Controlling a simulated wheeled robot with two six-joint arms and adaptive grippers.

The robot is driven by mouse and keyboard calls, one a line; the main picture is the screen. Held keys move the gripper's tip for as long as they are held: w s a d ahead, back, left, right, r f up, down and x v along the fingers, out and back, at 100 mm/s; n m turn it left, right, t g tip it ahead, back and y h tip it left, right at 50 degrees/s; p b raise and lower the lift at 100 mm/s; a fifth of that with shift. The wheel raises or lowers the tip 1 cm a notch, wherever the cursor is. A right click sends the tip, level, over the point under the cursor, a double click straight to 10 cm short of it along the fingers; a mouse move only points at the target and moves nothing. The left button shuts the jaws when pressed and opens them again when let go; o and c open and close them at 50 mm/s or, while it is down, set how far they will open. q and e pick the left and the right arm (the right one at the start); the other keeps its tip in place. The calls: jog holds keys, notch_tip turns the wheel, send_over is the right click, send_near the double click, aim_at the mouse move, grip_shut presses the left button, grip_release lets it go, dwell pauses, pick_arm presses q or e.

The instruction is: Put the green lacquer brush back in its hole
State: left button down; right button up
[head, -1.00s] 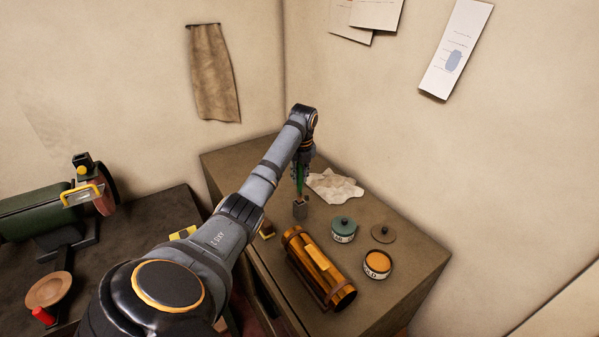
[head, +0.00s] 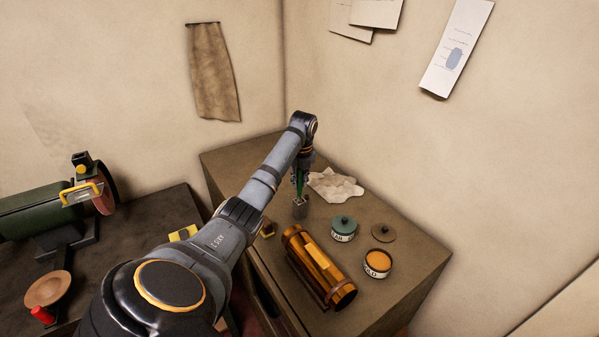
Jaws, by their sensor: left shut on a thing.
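My left gripper (head: 301,179) is shut on the green lacquer brush (head: 299,187), which points down over a small grey block-shaped holder (head: 300,209) on the brown cabinet. The brush's lower end meets the top of the holder in the picture; I cannot tell how deep it is in a hole. The gripper's fingers are small and partly dark against the arm. My right gripper is not in view.
A brass cylinder (head: 318,270) lies in front of the holder. A green-lidded tin (head: 343,228), an open tin of gold lacquer (head: 377,263) and a loose lid (head: 383,232) stand to the right. A crumpled white cloth (head: 337,186) lies behind.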

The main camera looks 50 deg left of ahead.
aim_at(301, 173)
pick_arm(q)
jog(key=shift+f+b, duration=0.45)
jog(key=shift+f, duration=1.6)
jog(key=c, duration=1.1)
grip_release()
jog(key=shift+c, duration=0.2)
jog(key=r, duration=0.5)
jog(key=d+r, duration=0.1)
jog(key=r, duration=0.1)
jog(key=shift+s+r, duration=0.2)
jog(key=shift+s, duration=0.05)
jog(key=shift+f, duration=0.1)
